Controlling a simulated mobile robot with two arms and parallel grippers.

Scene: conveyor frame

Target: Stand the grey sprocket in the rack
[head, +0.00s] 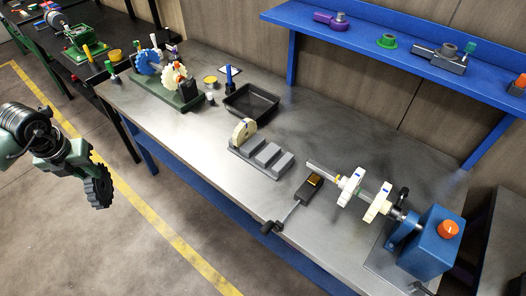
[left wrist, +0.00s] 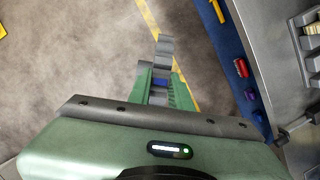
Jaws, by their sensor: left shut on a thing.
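The dark grey sprocket (head: 98,188) hangs below my left gripper (head: 84,166) at the left of the head view, over the floor and away from the table. The left gripper is shut on it. In the left wrist view the sprocket (left wrist: 164,48) shows edge-on, sticking out past the green fingers (left wrist: 162,86). The grey rack (head: 262,158) lies near the table's front edge, with several upright blocks and slots between them. A cream wheel (head: 243,131) stands in its far left slot; the slots to the right look empty. My right gripper is not in view.
A blue motor unit with a shaft carrying cream wheels (head: 376,197) stands at the right of the table (head: 330,125). A handled tool (head: 290,205) overhangs the front edge. A black tray (head: 252,101) and a green-based gear assembly (head: 168,88) lie behind and left of the rack.

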